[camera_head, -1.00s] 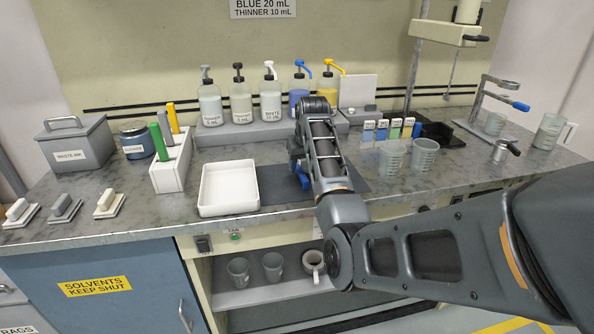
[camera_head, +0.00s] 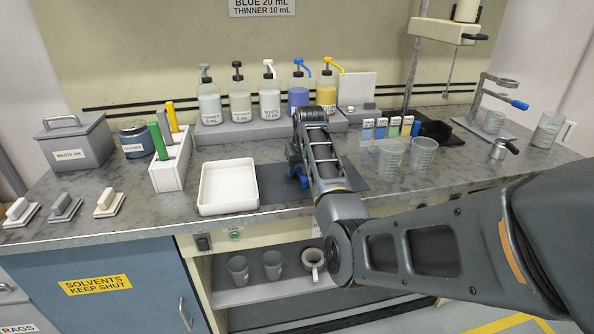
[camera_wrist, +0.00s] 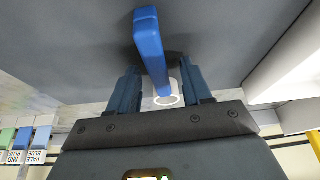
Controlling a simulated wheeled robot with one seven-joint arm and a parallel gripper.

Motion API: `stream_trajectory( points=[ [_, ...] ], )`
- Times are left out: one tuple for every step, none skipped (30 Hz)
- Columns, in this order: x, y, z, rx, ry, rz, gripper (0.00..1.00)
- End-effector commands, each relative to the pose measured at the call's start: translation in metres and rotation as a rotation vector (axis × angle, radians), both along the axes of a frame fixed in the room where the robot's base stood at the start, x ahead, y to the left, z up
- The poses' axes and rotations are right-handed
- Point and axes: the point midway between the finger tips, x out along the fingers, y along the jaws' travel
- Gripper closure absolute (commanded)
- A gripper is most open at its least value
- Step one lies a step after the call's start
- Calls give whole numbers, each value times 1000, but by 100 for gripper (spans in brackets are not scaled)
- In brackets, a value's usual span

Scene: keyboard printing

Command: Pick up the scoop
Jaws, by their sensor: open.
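In the wrist view, a bright blue handle (camera_wrist: 151,45), which looks like the scoop's, lies over the dark mat. A small pale round rim (camera_wrist: 168,100) shows at its near end, partly hidden by my gripper. My gripper (camera_wrist: 160,75) is open, with one dark blue finger on each side of the handle. I cannot tell whether either finger touches it. In the head view, my gripper (camera_head: 297,170) points down over the dark mat (camera_head: 350,180), and my arm hides most of the scoop there.
A white tray (camera_head: 228,208) stands left of my gripper. Pump bottles (camera_head: 268,97) stand on a grey riser behind. Two clear cups (camera_head: 422,155) and several small labelled vials (camera_head: 393,131) stand to the right. A white rack with coloured-handled tools (camera_head: 168,172) is farther left.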

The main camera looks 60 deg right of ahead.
Motion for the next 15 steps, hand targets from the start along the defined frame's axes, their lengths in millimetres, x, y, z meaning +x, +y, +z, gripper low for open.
stream_trajectory(
  points=[
    [0,0,0,0,0,0,51],
    [0,0,-1,0,0,0,51],
    [0,0,-1,0,0,0,51],
    [0,0,-1,0,0,0,51],
    [0,0,-1,0,0,0,51],
    [0,0,-1,0,0,0,51],
    [0,0,-1,0,0,0,51],
    [0,0,-1,0,0,0,51],
    [0,0,-1,0,0,0,54],
    [0,0,-1,0,0,0,57],
    [0,0,-1,0,0,0,60],
    [0,0,-1,0,0,0,64],
    [0,0,-1,0,0,0,66],
    [0,0,-1,0,0,0,69],
    [0,0,-1,0,0,0,73]
  ],
)
